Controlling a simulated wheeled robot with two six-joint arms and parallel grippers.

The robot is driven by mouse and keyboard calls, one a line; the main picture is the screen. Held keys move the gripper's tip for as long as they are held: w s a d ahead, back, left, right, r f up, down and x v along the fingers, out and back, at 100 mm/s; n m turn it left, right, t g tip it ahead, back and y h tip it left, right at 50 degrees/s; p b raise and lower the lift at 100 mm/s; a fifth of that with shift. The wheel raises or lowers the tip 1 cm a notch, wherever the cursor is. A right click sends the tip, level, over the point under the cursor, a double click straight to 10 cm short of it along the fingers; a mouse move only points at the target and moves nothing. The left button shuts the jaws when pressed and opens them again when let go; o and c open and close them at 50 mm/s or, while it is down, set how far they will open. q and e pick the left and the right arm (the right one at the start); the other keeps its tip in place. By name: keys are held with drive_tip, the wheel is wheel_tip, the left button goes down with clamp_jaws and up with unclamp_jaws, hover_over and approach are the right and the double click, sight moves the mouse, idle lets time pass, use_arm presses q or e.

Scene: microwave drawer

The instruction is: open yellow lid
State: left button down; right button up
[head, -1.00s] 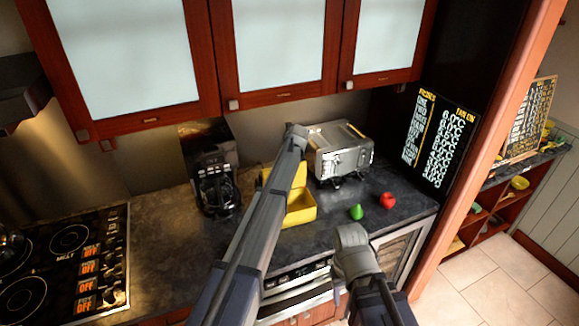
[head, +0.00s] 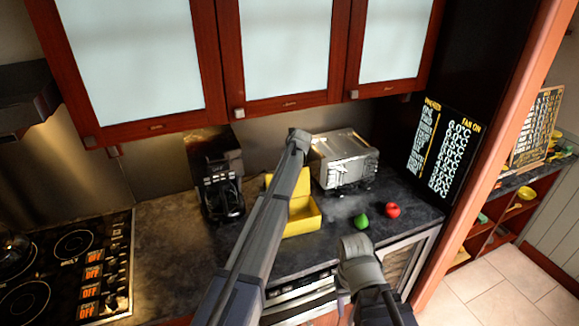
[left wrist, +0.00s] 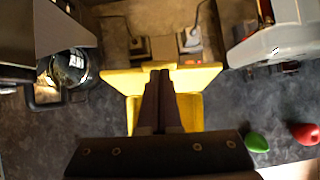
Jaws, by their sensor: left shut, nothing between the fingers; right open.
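A yellow box (head: 314,211) stands on the dark counter, partly hidden by my left arm. Its yellow lid (head: 302,184) is raised, standing up at the back of the box. In the left wrist view the lid (left wrist: 203,76) spans behind the box (left wrist: 189,112). My left gripper (left wrist: 160,78) is shut and empty, its fingers over the middle of the box and reaching the lid; whether they touch it I cannot tell. In the head view the left fingers are hidden behind the arm. My right gripper (head: 343,295) is open, low in front of the counter, away from the box.
A silver appliance (head: 345,165) stands right of the box. A coffee maker (head: 219,188) stands to the left, the stove (head: 65,265) farther left. Cabinets hang above.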

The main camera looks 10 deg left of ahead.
use_arm(q)
drive_tip(key=shift+r, duration=0.1)
drive_tip(key=p+v, duration=0.7)
drive_tip(key=v, duration=0.1)
drive_tip(key=s+d+f+n+g+b, duration=0.2)
drive_tip(key=s+d+f+n+b, duration=0.2)
drive_tip(key=s, duration=1.2)
drive_tip(key=s+d+f+n+g+h+b, duration=0.1)
drive_tip(key=s+d+f+n+b, duration=0.3)
drive_tip(key=s+f+n+b, duration=0.6)
drive_tip(key=s+d+f+n+g+h+b, duration=0.1)
drive_tip(key=s+d+f+n+g+b, duration=0.2)
drive_tip(key=s, duration=1.9)
wheel_tip(320, 180, down, 8)
drive_tip(key=d+n+b, duration=0.1)
drive_tip(key=n+b, duration=0.3)
drive_tip(key=n, duration=0.5)
drive_tip(key=shift+d+r, duration=0.2)
drive_tip(key=shift+d, duration=0.15)
